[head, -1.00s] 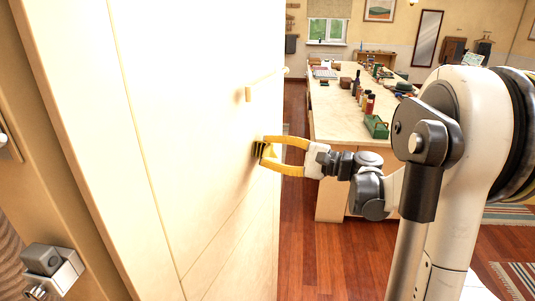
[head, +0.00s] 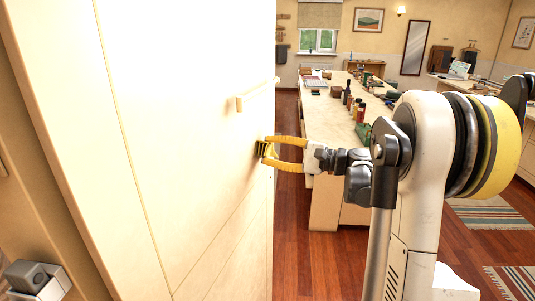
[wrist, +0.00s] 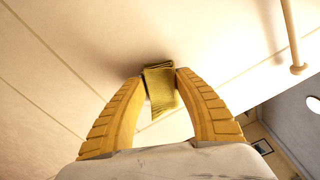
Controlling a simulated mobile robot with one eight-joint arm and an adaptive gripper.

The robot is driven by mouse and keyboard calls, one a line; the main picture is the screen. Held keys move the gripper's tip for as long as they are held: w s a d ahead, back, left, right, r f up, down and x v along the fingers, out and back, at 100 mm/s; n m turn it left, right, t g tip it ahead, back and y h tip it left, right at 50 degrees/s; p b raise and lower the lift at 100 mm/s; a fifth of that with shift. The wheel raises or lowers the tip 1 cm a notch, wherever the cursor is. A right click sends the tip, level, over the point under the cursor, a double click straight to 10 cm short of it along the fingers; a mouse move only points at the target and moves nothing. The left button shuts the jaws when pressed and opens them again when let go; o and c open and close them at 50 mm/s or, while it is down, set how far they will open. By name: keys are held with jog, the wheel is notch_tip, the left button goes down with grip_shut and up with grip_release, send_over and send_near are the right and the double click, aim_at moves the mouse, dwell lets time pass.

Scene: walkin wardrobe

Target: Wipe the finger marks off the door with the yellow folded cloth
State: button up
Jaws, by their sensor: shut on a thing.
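The pale cream door (head: 190,130) fills the left of the head view and most of the wrist view (wrist: 60,60). My gripper (head: 268,150) has yellow fingers and reaches the door near its right edge, below the bar handle (head: 255,93). In the wrist view my gripper (wrist: 160,85) is shut on the yellow folded cloth (wrist: 162,88), between its two fingertips. The cloth is at the door face, with a shadow beside it; exact contact is hard to tell. In the head view the cloth is mostly hidden by the fingers. I cannot make out finger marks on the door.
A long island counter (head: 325,105) with bottles and a green box (head: 363,133) stands to the right behind my arm. Wooden floor (head: 300,250) lies open between door and counter. A grey block on a white bracket (head: 35,278) is at the lower left.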

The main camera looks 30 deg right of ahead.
aim_at(246, 161)
jog(key=shift+w+d, duration=1.3)
jog(key=shift+d, duration=0.2)
jog(key=shift+s+a, duration=1.35)
jog(key=shift+a, duration=0.2)
jog(key=shift+s+a, duration=1.3)
jog(key=shift+a, duration=0.25)
jog(key=shift+s+a, duration=1.35)
jog(key=shift+a, duration=0.2)
jog(key=shift+d, duration=0.1)
jog(key=shift+v, duration=3)
jog(key=v, duration=0.3)
